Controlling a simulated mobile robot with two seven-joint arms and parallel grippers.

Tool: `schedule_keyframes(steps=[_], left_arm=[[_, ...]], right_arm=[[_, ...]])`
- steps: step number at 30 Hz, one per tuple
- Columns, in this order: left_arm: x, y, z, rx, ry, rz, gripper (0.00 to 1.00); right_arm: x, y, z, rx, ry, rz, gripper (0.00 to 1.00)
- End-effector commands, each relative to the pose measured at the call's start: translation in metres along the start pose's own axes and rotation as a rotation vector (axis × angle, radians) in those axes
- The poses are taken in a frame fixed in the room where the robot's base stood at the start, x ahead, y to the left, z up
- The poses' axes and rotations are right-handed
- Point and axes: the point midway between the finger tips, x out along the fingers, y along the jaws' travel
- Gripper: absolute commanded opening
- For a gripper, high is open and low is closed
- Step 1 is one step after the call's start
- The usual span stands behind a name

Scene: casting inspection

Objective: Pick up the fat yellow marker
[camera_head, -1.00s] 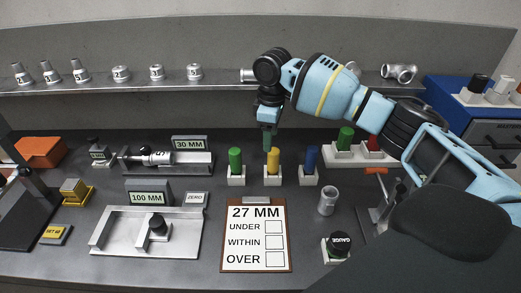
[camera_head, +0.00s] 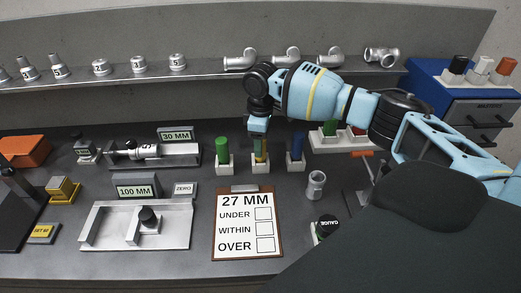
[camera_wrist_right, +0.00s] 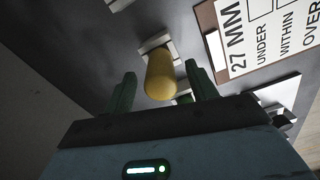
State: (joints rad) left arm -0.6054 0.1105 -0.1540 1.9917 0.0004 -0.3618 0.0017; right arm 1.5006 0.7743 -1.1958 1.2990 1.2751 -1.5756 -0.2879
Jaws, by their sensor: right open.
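The fat yellow marker (camera_head: 257,158) stands upright in a white holder (camera_head: 256,169) behind the clipboard. In the right wrist view the yellow marker (camera_wrist_right: 160,76) shows end-on, with its holder (camera_wrist_right: 158,43) beyond it. My right gripper (camera_head: 261,146) points down over the marker, and its green fingers partly hide it in the head view. In the right wrist view the gripper (camera_wrist_right: 161,86) is open, one finger on each side of the marker, with gaps visible between. My left gripper is not in view.
A green marker (camera_head: 222,150) and a blue marker (camera_head: 296,147) stand in holders close on either side. The clipboard (camera_head: 247,222) lies in front. A grey pipe fitting (camera_head: 316,184) stands to the right.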

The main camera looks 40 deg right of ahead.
Motion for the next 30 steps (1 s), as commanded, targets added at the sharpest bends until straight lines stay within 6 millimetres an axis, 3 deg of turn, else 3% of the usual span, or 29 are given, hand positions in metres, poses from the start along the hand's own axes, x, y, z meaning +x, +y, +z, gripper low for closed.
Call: schedule_keyframes(steps=[3,11,22,30], left_arm=[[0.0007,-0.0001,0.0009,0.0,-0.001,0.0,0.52],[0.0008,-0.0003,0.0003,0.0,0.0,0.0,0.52],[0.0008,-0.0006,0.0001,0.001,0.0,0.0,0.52],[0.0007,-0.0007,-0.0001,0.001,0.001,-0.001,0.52]], right_arm=[[0.011,-0.0006,-0.0001,-0.001,-0.001,-0.001,0.57],[0.0123,-0.0005,-0.0004,-0.001,0.0,0.0,0.57],[0.012,-0.0005,-0.0005,-0.001,0.0,0.0,0.1],[0.0111,-0.0004,-0.0007,-0.001,0.001,0.0,0.08]])
